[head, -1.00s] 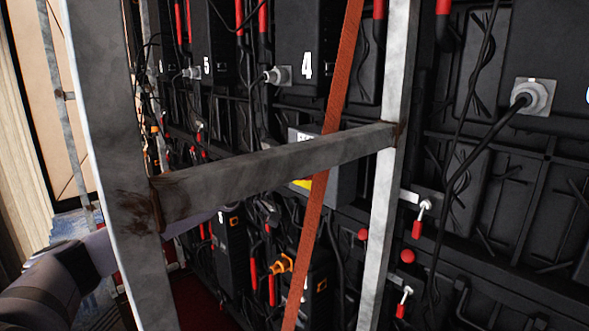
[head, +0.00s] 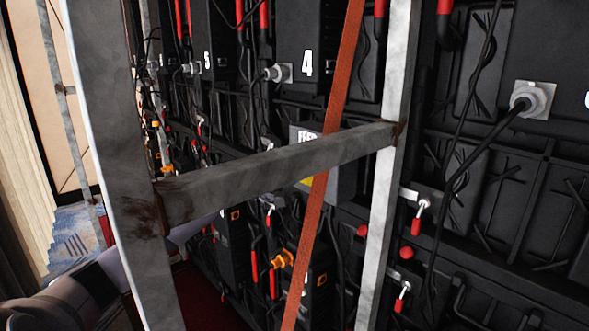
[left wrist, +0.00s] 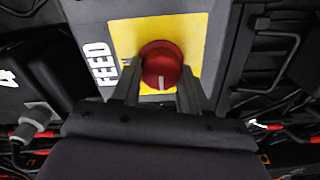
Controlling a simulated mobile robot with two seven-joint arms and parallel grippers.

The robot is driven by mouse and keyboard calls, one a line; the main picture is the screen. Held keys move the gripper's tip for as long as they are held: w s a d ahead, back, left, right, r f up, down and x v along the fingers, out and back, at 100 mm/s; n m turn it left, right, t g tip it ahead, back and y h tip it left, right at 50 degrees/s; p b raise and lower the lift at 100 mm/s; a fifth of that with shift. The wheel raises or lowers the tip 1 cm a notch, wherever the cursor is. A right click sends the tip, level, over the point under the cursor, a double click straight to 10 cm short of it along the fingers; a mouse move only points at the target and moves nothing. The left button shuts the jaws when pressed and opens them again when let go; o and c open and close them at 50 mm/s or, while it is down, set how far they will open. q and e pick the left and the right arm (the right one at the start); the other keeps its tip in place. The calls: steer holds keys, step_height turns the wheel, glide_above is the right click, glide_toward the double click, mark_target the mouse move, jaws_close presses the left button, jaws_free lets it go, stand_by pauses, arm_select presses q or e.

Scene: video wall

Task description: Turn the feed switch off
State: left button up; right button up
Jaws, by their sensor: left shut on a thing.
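The feed switch is a round red knob (left wrist: 162,62) on a yellow plate (left wrist: 192,32). It sits on a grey box (left wrist: 119,38) marked FEED, which also shows behind the metal frame in the head view (head: 306,136). My left gripper (left wrist: 159,86) is shut on the knob, one finger on each side. The knob's white mark points to the bottom of the left wrist picture. In the head view my left arm reaches in from the left behind the frame; its gripper is hidden there. My right gripper is in neither view.
A grey upright (head: 115,150), a crossbar (head: 270,172) and a second upright (head: 392,90) stand before the wall. Black cables and a grey plug (head: 533,99) hang close by on the panels.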

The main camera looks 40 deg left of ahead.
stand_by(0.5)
arm_select(q)
steer(key=o, duration=1.1)
steer(key=shift+a, duration=0.1)
steer(key=shift+c, duration=0.2)
steer(key=s+b, duration=0.1)
steer(key=s, duration=0.6)
steer(key=shift+a, duration=0.25)
steer(key=shift+s, duration=0.1)
